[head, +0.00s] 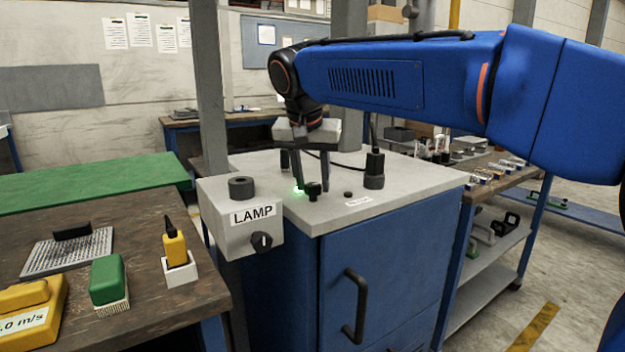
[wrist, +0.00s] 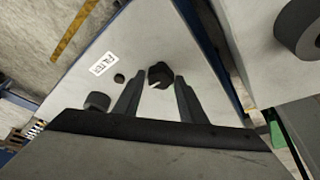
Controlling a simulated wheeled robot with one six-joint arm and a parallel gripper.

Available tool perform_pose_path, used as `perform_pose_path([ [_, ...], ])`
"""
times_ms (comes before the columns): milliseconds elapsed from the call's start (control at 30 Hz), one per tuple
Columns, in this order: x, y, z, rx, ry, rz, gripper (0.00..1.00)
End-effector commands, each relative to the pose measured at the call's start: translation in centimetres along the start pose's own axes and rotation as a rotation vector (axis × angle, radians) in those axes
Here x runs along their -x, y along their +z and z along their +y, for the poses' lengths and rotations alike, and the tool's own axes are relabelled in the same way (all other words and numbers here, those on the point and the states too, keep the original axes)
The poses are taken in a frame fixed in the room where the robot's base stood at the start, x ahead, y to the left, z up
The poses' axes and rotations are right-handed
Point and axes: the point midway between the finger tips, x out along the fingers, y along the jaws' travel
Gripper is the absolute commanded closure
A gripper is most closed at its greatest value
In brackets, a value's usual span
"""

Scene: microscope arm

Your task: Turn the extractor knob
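A black knob (head: 313,190) stands on the grey cabinet top, beside a lit green light (head: 298,190). I take it for the extractor knob, but no readable label names it. My gripper (head: 311,184) points down over it, fingers apart. In the wrist view, the knob (wrist: 160,75) shows between and just beyond the two fingertips of my gripper (wrist: 158,85), with a pale notch on its edge. The fingers look open and empty, with gaps on both sides of the knob. Whether the fingertips reach down beside the knob cannot be told.
A grey LAMP box (head: 240,217) with its own knob (head: 261,241) juts out at the cabinet's front left. A small black button (head: 348,195) and a black post with a cable (head: 374,170) stand to the right. A workbench with tools (head: 140,225) is at left.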

Motion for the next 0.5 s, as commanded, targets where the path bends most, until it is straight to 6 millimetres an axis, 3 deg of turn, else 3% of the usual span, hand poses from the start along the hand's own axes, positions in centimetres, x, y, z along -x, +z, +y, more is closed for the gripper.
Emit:
perform_pose_path([
  [367, 0.1, 0.0, 0.0, 0.001, -0.001, 0.001, 0.5],
  [500, 1.2, -0.1, -0.1, 0.001, -0.003, 0.002, 0.5],
])
